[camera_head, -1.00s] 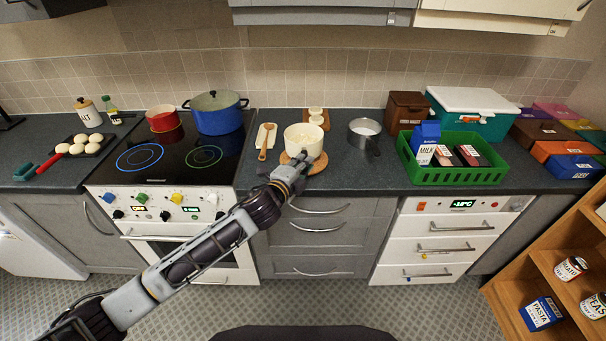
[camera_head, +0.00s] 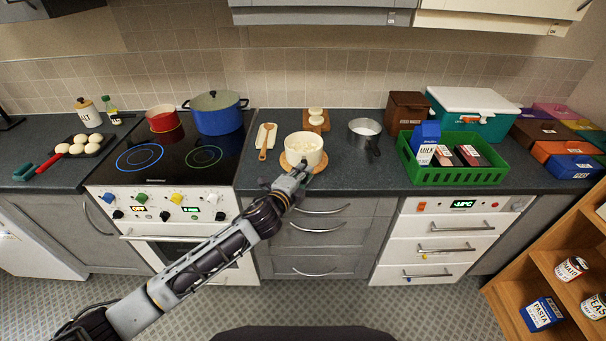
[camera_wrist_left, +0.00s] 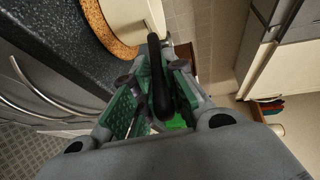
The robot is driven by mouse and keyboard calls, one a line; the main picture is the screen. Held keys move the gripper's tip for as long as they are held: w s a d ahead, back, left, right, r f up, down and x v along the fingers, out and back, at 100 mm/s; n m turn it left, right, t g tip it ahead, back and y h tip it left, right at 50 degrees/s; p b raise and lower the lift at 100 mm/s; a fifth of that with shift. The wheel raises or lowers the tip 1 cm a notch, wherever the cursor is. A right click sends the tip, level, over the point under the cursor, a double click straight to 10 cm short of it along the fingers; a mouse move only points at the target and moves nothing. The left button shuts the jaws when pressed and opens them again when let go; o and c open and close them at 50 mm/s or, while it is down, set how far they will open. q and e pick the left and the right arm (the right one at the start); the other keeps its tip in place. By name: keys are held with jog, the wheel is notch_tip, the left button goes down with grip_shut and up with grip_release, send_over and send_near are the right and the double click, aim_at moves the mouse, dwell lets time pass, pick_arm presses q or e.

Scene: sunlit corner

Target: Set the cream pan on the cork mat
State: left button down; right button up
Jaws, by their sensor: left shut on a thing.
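The cream pan (camera_head: 303,147) is upright over the round cork mat (camera_head: 318,166), with cork showing around its base. It looks to be on the mat or a hair above it; I cannot tell which. My left gripper (camera_head: 289,180) is at the pan's front side, over the counter edge. In the left wrist view, its green-padded fingers (camera_wrist_left: 155,95) are shut around the pan's dark handle (camera_wrist_left: 156,65). There, part of the pan wall (camera_wrist_left: 130,18) and the cork mat (camera_wrist_left: 100,28) show at the top. My right gripper is not in view.
A wooden spoon on a cream rest (camera_head: 265,140) lies left of the mat. A grey saucepan (camera_head: 364,134) and green crate (camera_head: 458,176) stand to the right, a wooden board (camera_head: 325,126) behind. The hob (camera_head: 170,158) is further left. Bare counter (camera_head: 355,176) lies right of the mat.

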pick_arm(q)
jog(key=shift+r, duration=0.1)
jog(key=c, duration=1.9)
grip_release()
jog(key=shift+f, duration=0.2)
jog(key=o, duration=0.3)
jog(key=shift+o, duration=0.7)
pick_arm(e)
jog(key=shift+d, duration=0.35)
pick_arm(q)
jog(key=shift+r, duration=0.15)
